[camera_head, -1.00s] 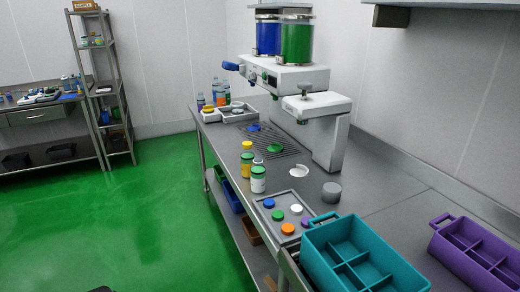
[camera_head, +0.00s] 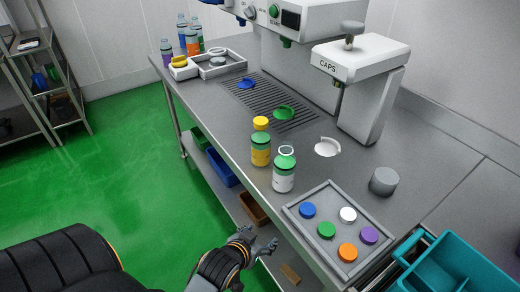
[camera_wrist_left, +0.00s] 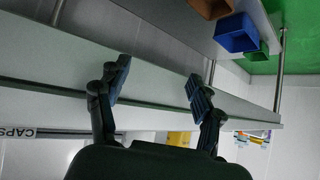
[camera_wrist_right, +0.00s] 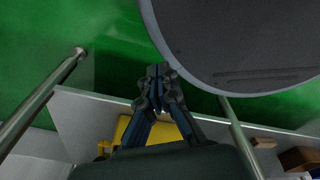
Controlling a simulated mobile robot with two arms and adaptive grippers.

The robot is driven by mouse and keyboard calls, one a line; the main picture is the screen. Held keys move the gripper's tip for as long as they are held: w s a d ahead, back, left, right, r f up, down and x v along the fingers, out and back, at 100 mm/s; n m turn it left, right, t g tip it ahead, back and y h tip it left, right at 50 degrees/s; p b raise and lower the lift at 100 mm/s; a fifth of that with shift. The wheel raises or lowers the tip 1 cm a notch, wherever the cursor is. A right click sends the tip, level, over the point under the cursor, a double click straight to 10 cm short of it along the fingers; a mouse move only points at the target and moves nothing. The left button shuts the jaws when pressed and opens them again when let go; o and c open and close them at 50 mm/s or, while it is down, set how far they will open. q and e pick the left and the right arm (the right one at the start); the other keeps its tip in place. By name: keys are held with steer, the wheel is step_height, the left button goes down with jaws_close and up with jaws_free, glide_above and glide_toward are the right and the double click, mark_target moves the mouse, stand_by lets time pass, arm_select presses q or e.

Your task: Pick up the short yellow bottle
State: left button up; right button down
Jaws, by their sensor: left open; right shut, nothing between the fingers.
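A short yellow bottle (camera_head: 260,155) with a green cap stands upright on the grey counter. A yellow cap (camera_head: 261,123) shows just behind it; what is under that cap is mostly hidden. A white bottle (camera_head: 283,179) with a green top stands close on its right. My left gripper (camera_head: 260,242) is open and empty, in front of the counter's front edge and nearer to me than the bottles. Its spread fingers show in the left wrist view (camera_wrist_left: 159,75), facing the counter edge. My right gripper (camera_wrist_right: 158,72) is shut and empty in the right wrist view, low over the green floor.
A grey tray (camera_head: 292,212) with several coloured caps lies right of the bottles. A grey cylinder (camera_head: 384,181) and teal crate (camera_head: 465,262) stand farther right. The machine (camera_head: 365,60) stands behind. Bins (camera_head: 221,168) sit on the lower shelf.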

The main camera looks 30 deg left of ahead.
arm_select(q)
step_height(320, 180, up, 8)
steer(key=w+a+n+t+y, duration=0.1)
steer(key=a+t, duration=0.1)
steer(key=n+t+y, duration=0.2)
steer(key=t+y, duration=0.1)
steer(key=t, duration=0.2)
glide_toward(258, 143)
steer(key=x, duration=0.4)
steer(key=shift+w+r+p, duration=0.1)
steer(key=shift+w+p, duration=0.15)
steer(key=shift+p, duration=0.15)
steer(key=shift+w+a, duration=0.15)
steer(key=shift+w, duration=0.35)
steer(key=x, duration=0.2)
steer(key=p+x, duration=0.1)
steer(key=x, duration=0.2)
steer(key=shift+a+f, duration=0.15)
steer(key=shift+f, duration=0.05)
steer(key=shift+r, duration=0.1)
steer(key=c, duration=1.1)
arm_select(e)
steer(key=shift+s+d+r, duration=0.2)
steer(key=shift+d+r, duration=0.25)
steer(key=shift+r, duration=0.35)
